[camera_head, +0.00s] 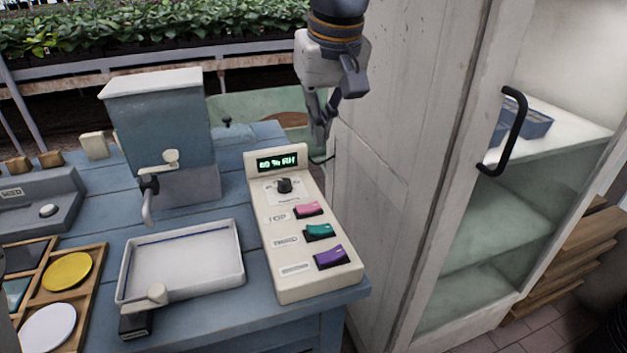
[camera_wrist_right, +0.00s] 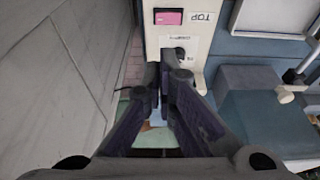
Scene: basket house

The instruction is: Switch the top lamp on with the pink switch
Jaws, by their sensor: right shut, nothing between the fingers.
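The cream switch panel (camera_head: 301,265) stands at the right end of the blue table. Its pink switch (camera_head: 309,209) sits at the top of the switch column, beside the label TOP. The pink switch also shows in the right wrist view (camera_wrist_right: 168,17), at the top. A green switch (camera_head: 320,231) and a purple switch (camera_head: 331,256) sit below it. My right gripper (camera_head: 322,135) is shut and empty, pointing down behind the panel's display, apart from the pink switch. In the right wrist view its fingers (camera_wrist_right: 165,75) end near the panel's dial. No lamp is recognisable. My left gripper is not in view.
A dark dial (camera_head: 284,185) and a lit green display (camera_head: 277,161) are on the panel. A white tray (camera_head: 236,281) and a blue dispenser (camera_head: 160,130) stand to its left. A tall cabinet (camera_head: 400,150) with a black handle (camera_head: 515,130) closes off the right side.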

